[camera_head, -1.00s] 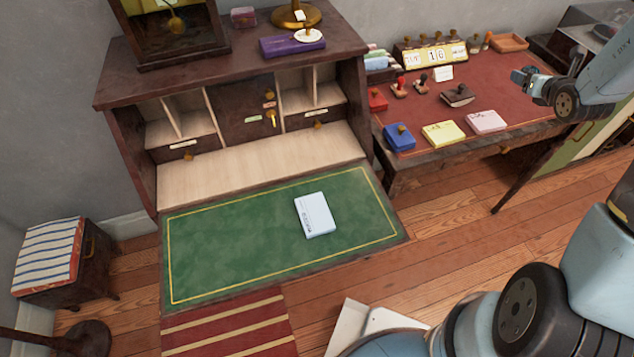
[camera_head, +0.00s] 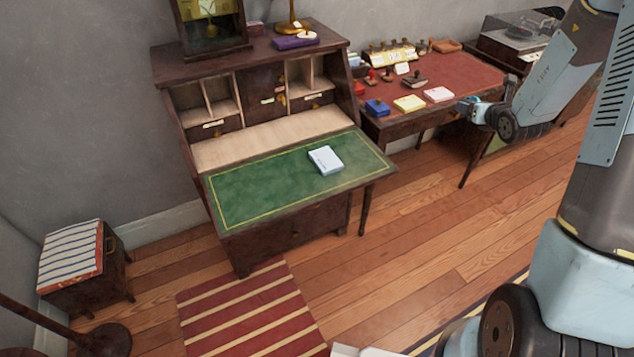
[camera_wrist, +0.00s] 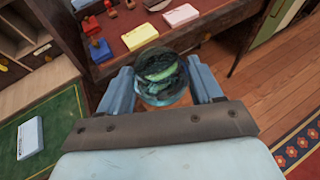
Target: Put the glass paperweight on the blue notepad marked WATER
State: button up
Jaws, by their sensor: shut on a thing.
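The glass paperweight (camera_wrist: 162,78) is a clear round ball with green and dark shapes inside, held between the two blue fingers of my gripper (camera_wrist: 163,88). In the head view my gripper (camera_head: 468,106) is near the front edge of the red-topped desk, right of the notepads there; the paperweight is hard to make out. The pale blue notepad (camera_head: 326,160) lies flat on the green writing leaf, with nothing on it; its lettering is too small to read. It also shows at the left in the wrist view (camera_wrist: 30,138), well apart from my gripper.
The green leaf (camera_head: 255,190) of the bureau is otherwise clear. The red-topped desk (camera_head: 460,75) carries yellow (camera_head: 409,103) and pink (camera_head: 438,94) pads, a blue box (camera_head: 377,107) and several stamps. A striped stool (camera_head: 75,262) stands left. Open wooden floor lies in front.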

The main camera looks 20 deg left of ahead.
aim_at(326, 158)
jog(key=k, duration=0.7)
jog(key=z, duration=2.15)
jog(key=i, duration=0.1)
jog(key=u, duration=3)
jog(key=i, duration=0.95)
jog(key=z, duration=0.15)
jog(key=k, duration=0.85)
jog(key=u, duration=0.15)
jog(key=i, duration=0.45)
